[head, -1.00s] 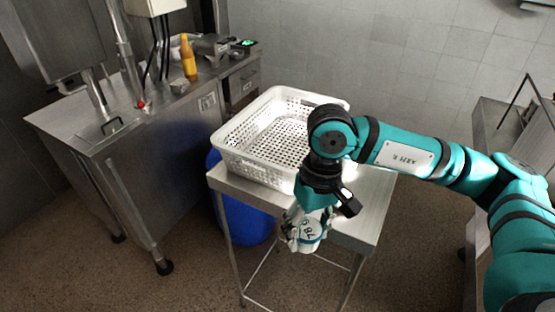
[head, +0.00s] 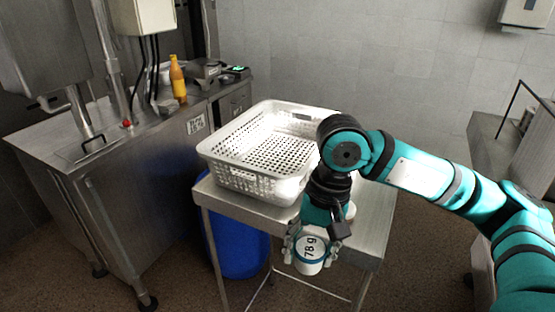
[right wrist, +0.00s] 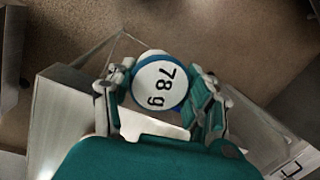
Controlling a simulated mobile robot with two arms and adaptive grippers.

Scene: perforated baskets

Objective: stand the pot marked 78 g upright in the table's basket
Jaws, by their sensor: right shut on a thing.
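The pot marked 78 g (head: 310,250) is white with a blue band, and its marked face shows in the head view. My right gripper (head: 308,256) is shut on it and holds it in front of the small steel table's front edge. In the right wrist view the pot (right wrist: 160,84) sits between the two fingers of the gripper (right wrist: 160,95), its marked face towards the camera. The white perforated basket (head: 225,170) stands on the table (head: 372,220), behind and left of the gripper; the part of its inside that shows is empty. My left gripper is not in view.
A blue barrel (head: 235,245) stands under the table. A steel counter (head: 100,190) with an orange bottle (head: 177,78) and a scale is at the left. Another bench (head: 500,130) stands at the right.

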